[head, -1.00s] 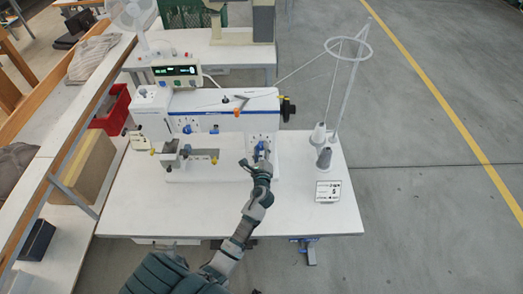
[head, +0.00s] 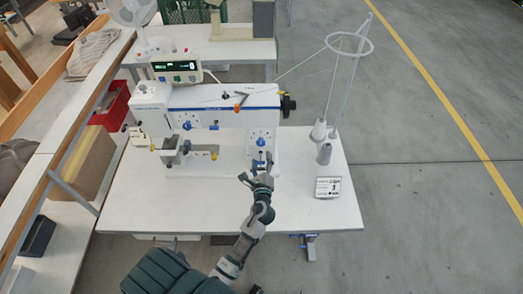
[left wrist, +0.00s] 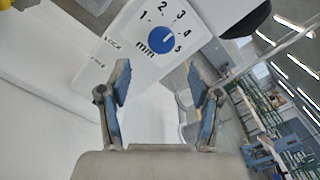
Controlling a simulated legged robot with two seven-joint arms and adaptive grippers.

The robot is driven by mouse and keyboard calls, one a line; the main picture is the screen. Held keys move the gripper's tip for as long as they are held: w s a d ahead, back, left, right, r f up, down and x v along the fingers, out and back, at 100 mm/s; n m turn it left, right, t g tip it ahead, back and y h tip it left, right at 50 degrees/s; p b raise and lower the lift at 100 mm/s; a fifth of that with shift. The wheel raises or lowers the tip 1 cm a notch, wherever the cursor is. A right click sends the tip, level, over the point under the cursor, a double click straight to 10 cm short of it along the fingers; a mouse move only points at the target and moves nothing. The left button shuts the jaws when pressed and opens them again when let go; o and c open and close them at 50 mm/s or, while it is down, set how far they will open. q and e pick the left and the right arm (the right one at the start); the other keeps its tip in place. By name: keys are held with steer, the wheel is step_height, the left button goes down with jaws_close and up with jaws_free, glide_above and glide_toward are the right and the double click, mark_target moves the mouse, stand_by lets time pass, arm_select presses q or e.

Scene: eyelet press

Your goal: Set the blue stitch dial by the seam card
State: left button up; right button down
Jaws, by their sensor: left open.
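The blue stitch dial (head: 261,141) is on the white front face at the right end of the sewing machine. In the left wrist view the blue dial (left wrist: 161,40) shows a numbered scale from 1 to 5 and a small white mark, which seems to point up towards the 3–4 side.
The white sewing machine (head: 222,98) stands on the white table (head: 190,208). Other blue knobs (head: 187,126) sit further left on it. A thread stand (head: 345,85) with cones (head: 324,153) rises at the right. The front of the table is clear.

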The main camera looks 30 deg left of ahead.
arm_select(q)
steer(key=shift+v, duration=2.4)
steer(key=shift+w, duration=0.1)
